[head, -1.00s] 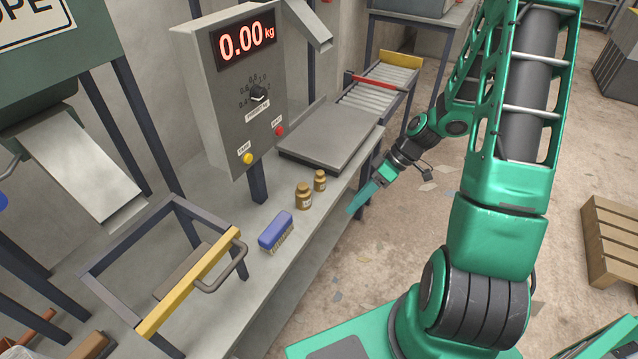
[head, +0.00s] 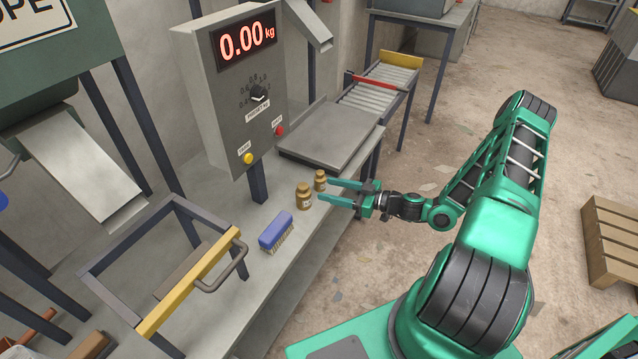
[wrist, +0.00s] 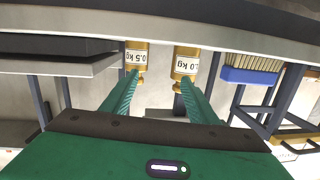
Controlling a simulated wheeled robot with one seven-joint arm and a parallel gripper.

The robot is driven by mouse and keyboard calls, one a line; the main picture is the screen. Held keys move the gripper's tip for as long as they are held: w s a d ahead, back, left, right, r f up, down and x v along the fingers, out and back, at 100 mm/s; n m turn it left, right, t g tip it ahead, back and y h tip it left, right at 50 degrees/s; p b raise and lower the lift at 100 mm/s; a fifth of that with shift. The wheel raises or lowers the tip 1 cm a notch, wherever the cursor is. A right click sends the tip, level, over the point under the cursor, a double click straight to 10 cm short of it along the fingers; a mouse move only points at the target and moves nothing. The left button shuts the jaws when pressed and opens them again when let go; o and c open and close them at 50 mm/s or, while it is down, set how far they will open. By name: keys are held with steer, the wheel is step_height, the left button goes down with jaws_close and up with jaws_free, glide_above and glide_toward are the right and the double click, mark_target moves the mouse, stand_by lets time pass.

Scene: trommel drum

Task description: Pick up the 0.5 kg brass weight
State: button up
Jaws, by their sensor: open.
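The 0.5 kg brass weight (head: 320,181) is the smaller of two brass weights and stands upright on the grey bench, near the scale. In the wrist view, which looks upside down, its "0.5 kg" label (wrist: 136,57) reads at the left. The larger 1.0 kg weight (head: 304,198) stands beside it, and shows at the right in the wrist view (wrist: 185,65). My gripper (head: 325,190) is open and empty at the bench edge. In the wrist view its fingertips (wrist: 159,83) point one toward each weight; whether they touch, I cannot tell.
A blue brush (head: 276,230) lies on the bench, left of the weights. The scale's flat plate (head: 330,135) is behind them, and its display box (head: 240,90) reads 0.00 kg. A yellow-barred frame (head: 190,285) stands at the left.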

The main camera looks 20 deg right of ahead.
mark_target(325, 181)
steer(key=shift+w+d+f+m+t+h, duration=0.25)
steer(key=shift+w+d+m+t+h, duration=0.2)
steer(key=shift+d+t, duration=0.25)
steer(key=shift+w+d+f+m+t+h, duration=0.2)
steer(key=shift+w+d+m+t+h, duration=0.25)
steer(key=shift+t, duration=0.35)
steer(key=x, duration=0.5)
steer(key=shift+w+a, duration=0.1)
steer(key=shift+w, duration=0.05)
steer(key=shift+f+x, duration=0.2)
steer(key=shift+x, duration=2.45)
steer(key=c, duration=1.2)
jaws_close()
steer(key=shift+w+r, duration=0.1)
steer(key=shift+r, duration=0.05)
